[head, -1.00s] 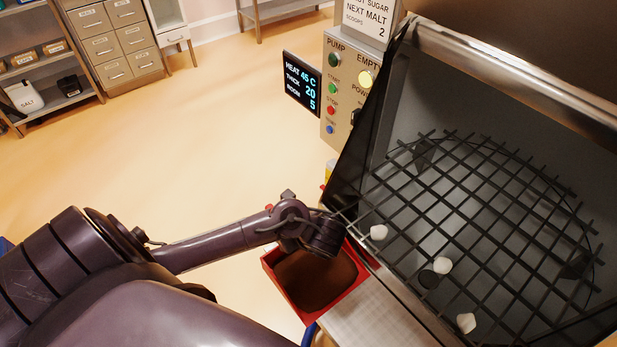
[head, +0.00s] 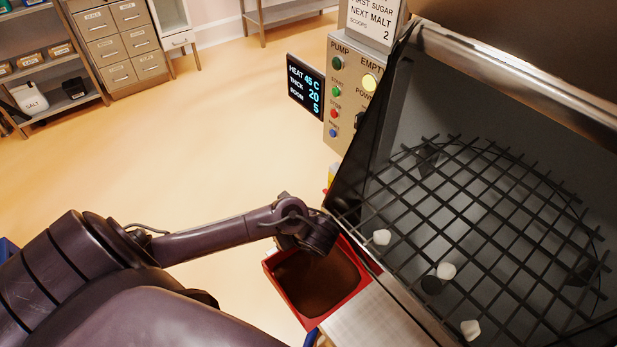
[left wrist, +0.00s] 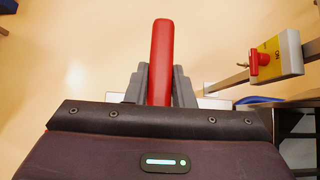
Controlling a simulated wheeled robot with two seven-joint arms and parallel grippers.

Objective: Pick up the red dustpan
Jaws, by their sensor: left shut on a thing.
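A red handle (left wrist: 161,62), which I take to be the red dustpan's, stands between the two grey fingers of my left gripper (left wrist: 160,84) in the left wrist view. The fingers are shut on it. In the head view my left wrist hides the gripper and the handle. Just below the wrist is a red, open-topped pan or box (head: 357,291) with dark brown inside. I cannot tell whether the handle belongs to it. My right gripper is not in view.
The steel hopper (head: 560,70) with a black grid (head: 480,225) and several white lumps is close on the right. Its control panel (head: 343,95) and display (head: 305,87) stand behind the wrist. A red knob (left wrist: 262,58) is at right in the wrist view. Floor at left is clear.

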